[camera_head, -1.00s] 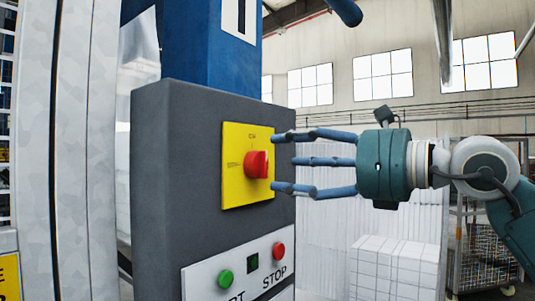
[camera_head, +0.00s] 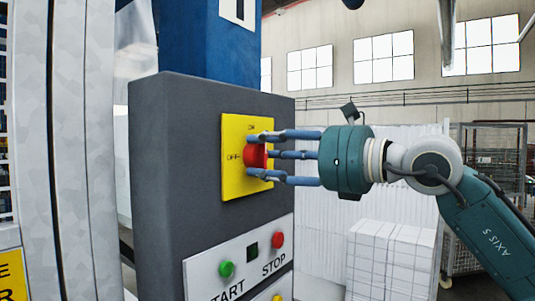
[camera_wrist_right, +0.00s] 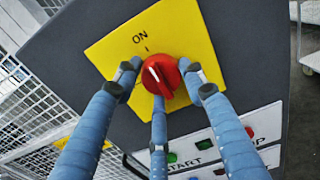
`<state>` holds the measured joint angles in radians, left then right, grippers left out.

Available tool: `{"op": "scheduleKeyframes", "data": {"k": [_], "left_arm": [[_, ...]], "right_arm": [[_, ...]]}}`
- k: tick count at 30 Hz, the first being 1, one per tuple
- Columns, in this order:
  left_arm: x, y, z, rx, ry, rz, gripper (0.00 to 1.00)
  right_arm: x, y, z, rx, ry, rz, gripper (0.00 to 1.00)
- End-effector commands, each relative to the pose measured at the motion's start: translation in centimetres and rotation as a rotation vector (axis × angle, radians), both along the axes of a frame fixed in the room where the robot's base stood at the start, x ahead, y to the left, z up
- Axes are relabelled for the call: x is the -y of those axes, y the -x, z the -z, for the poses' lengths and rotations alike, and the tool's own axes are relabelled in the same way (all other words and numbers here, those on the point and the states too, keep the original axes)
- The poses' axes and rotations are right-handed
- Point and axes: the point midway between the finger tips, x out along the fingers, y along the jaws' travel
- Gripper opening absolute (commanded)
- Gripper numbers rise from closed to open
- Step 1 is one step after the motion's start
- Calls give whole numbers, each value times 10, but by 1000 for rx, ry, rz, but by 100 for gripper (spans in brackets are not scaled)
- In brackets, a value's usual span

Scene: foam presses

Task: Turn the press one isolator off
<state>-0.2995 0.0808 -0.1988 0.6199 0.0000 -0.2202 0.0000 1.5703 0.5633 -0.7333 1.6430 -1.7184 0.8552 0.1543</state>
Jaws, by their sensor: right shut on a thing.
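The press one isolator is a red rotary knob (camera_head: 252,156) on a yellow plate (camera_head: 232,186), on the grey control column. ON is printed above the knob and OFF to its left. In the right wrist view the red knob (camera_wrist_right: 172,72) shows a white pointer mark that leans toward the ON label. My right gripper (camera_head: 266,155) has its blue fingers closed around the knob, and the right wrist view shows the fingertips (camera_wrist_right: 160,86) on both sides and below it. Parts of the knob are hidden by the fingers. My left gripper is not in view.
A white panel below holds a green START button (camera_head: 226,269) and a red STOP button (camera_head: 277,240). White stacked blocks (camera_head: 390,255) and a wire cage (camera_head: 490,150) stand behind at right.

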Motion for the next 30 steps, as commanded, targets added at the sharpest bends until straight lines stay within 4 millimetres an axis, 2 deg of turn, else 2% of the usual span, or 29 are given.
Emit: {"op": "scheduleKeyframes", "data": {"k": [1, 13, 30], "left_arm": [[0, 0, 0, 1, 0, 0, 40], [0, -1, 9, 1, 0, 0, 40], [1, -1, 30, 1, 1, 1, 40]], "right_arm": [[2, 0, -6, 10, -7, 4, 15], [2, 1, -8, 117, 60, 4, 15], [1, 4, -10, 537, 363, 7, 14]]}}
